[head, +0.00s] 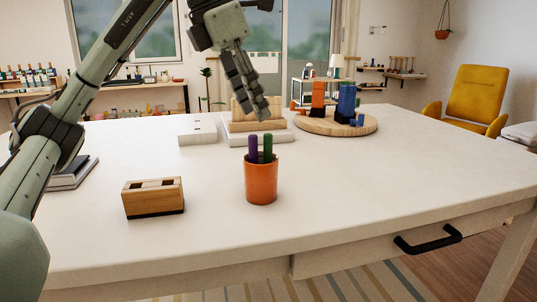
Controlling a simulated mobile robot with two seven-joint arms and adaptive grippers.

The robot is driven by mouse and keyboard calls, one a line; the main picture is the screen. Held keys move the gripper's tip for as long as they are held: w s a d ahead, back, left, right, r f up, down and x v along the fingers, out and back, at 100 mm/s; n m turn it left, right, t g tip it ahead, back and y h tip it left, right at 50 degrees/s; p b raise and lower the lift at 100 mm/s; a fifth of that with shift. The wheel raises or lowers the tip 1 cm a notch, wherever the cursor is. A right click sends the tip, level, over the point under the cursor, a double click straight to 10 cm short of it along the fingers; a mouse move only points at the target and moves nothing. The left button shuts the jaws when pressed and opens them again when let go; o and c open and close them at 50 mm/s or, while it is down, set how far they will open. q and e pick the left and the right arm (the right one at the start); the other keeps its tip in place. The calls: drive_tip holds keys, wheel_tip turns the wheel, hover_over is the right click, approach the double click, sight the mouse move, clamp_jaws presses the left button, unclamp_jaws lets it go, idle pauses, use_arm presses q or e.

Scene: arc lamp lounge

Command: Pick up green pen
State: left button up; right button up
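The green pen (268,148) stands upright in an orange cup (261,184) on the white table (340,205). A purple pen (253,149) stands just left of it in the same cup; the lower parts of both pens are hidden inside. My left gripper (262,115) reaches in from the upper left and points down. In the picture its fingertips show just above the pen tops, apart from them. Its fingers are seen edge-on, so their opening is unclear. Nothing shows held in it. My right gripper is not in view.
A wooden block with slots (153,198) sits left of the cup. Behind are a white block (198,132), a wooden stand (240,126) and a round board (345,124) with orange and blue pieces. Dark books (73,174) lie at left. The table's right side is clear.

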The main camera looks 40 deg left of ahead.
sight(268, 134)
use_arm(q)
drive_tip(key=shift+w+f, duration=0.25)
drive_tip(key=shift+b+x, duration=0.6)
drive_tip(key=shift+x, duration=0.45)
drive_tip(key=x, duration=0.5)
drive_tip(key=shift+w+d+r, duration=0.1)
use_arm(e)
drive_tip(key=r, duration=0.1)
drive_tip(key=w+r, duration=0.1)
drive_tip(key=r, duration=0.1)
use_arm(q)
clamp_jaws()
